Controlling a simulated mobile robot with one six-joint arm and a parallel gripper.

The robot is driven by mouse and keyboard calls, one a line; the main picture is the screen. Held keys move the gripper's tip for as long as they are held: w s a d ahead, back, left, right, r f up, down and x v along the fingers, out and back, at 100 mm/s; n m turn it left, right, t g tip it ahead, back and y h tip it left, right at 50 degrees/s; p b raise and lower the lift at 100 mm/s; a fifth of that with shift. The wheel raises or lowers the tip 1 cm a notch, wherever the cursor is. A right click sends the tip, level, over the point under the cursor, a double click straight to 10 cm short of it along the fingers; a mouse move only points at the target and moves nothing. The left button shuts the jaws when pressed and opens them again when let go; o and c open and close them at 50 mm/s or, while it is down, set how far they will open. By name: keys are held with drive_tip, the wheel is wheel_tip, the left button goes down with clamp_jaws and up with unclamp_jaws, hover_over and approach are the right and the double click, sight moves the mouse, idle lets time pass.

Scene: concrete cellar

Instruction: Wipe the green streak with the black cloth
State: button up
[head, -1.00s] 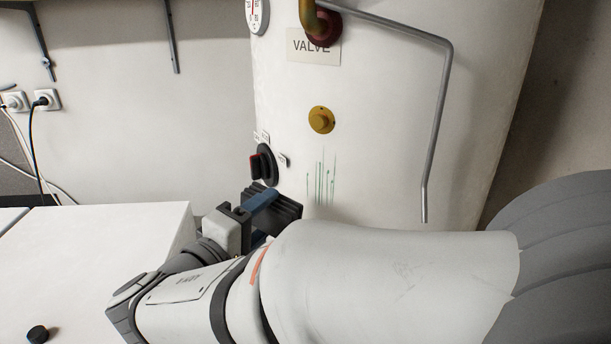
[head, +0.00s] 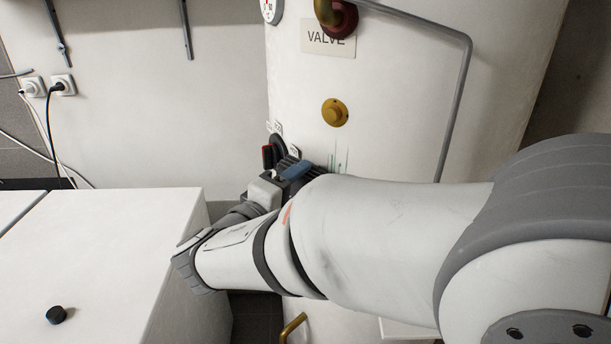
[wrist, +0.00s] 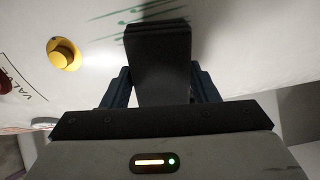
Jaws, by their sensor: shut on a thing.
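The green streak (head: 338,162) is several thin, roughly upright lines on the white tank; my arm hides its lower part in the head view. In the wrist view the streak (wrist: 135,18) runs across the top, by the far end of the black cloth (wrist: 160,62). The cloth looks like a flat, dark folded pad. My gripper (wrist: 162,88) is shut on it, with a blue finger on each side. In the head view my gripper (head: 291,172) is low at the tank's front, left of the streak. I cannot tell whether the cloth touches the tank.
A brass button (head: 335,112) sits above the streak. A dark knob with a red mark (head: 274,152) is close beside my gripper. A grey bent pipe (head: 462,90) runs down the tank at right. A white cabinet (head: 110,240) with a small black cap (head: 57,315) stands at left.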

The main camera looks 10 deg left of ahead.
drive_tip(key=shift+b+x, duration=0.5)
drive_tip(key=shift+x, duration=0.65)
idle(0.5)
